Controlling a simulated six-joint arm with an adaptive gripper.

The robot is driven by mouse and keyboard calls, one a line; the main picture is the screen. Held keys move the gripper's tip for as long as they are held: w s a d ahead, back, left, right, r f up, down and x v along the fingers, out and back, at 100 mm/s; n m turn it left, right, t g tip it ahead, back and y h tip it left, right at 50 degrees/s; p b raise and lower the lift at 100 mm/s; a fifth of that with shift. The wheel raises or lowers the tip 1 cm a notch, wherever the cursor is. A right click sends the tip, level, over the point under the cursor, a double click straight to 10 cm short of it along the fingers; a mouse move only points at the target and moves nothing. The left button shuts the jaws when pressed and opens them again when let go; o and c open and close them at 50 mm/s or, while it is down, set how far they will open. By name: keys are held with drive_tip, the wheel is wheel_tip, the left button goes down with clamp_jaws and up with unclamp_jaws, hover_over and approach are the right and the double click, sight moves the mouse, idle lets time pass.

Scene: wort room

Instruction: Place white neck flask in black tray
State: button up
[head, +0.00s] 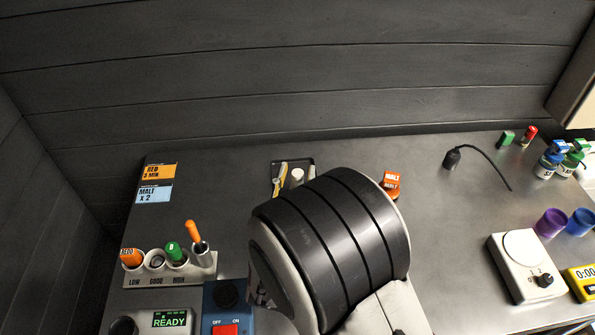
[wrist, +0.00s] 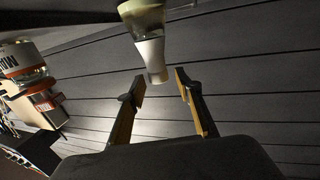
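In the wrist view, my gripper (wrist: 160,82) is open, its two fingers apart with a gap between them. A flask (wrist: 149,42) with a cream end, a clear middle and a white narrow part shows at the top, just beyond the fingertips. The white part points toward the gap; I see no finger closed on it. In the head view, my arm hides the gripper, and I cannot make out the flask. The black tray (head: 307,164) lies at the back middle of the bench, partly hidden by my arm, with a white piece and yellow pieces in it.
A rack (head: 200,271) with orange and green-capped items stands at left, beside a blue box with a red switch (head: 225,329). Orange MALT blocks (head: 391,181) sit right of the tray. A white scale (head: 525,265) and cups (head: 551,222) stand at right.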

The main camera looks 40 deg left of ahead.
drive_tip(key=v, duration=1)
drive_tip(key=shift+s, duration=0.3)
drive_tip(key=shift+w+d, duration=0.1)
drive_tip(key=shift+d, duration=0.1)
idle(0.3)
drive_tip(key=w+d+r+m+g+h, duration=0.1)
drive_tip(key=w+d+r+g, duration=0.15)
drive_tip(key=w, duration=0.25)
drive_tip(key=w+d+r+m+g+h, duration=0.1)
drive_tip(key=w+d+r+m, duration=0.1)
drive_tip(key=w+d, duration=0.3)
drive_tip(key=w+d+r+g, duration=0.25)
drive_tip(key=d+r, duration=0.35)
drive_tip(key=d, duration=0.5)
drive_tip(key=s+d+m+g+h, duration=0.1)
drive_tip(key=s+d, duration=0.4)
drive_tip(key=d, duration=0.5)
drive_tip(key=s+d+r+m+g+h, duration=0.1)
drive_tip(key=s+d+h, duration=0.2)
drive_tip(key=s+d, duration=0.3)
drive_tip(key=s+d+m+g+h, duration=0.1)
drive_tip(key=s+d, duration=0.5)
drive_tip(key=d, duration=0.7)
drive_tip(key=shift+d+r+g+h, duration=0.25)
drive_tip(key=shift+d+g+h, duration=0.05)
drive_tip(key=shift+h, duration=0.6)
